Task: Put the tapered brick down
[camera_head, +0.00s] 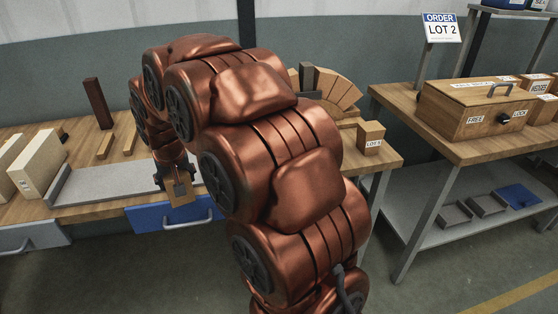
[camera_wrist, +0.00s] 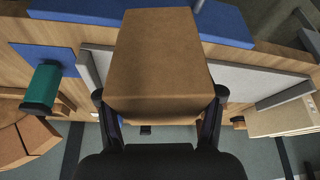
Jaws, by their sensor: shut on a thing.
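My gripper (camera_head: 179,177) is shut on the tapered brick (camera_head: 182,194), a plain brown block. In the head view it hangs by the front edge of the left workbench (camera_head: 75,212), in front of the blue drawer as seen. In the wrist view the brick (camera_wrist: 158,62) sits between the two fingers of my gripper (camera_wrist: 160,106) and fills the middle. It hides part of the bench and the grey tray (camera_wrist: 245,75). I cannot tell its height above the bench.
The grey tray (camera_head: 105,183) lies along the bench. Pale blocks (camera_head: 40,162) stand at the left, a dark upright post (camera_head: 97,104) behind. A fan of bricks (camera_head: 335,88) and a labelled block (camera_head: 370,136) are right.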

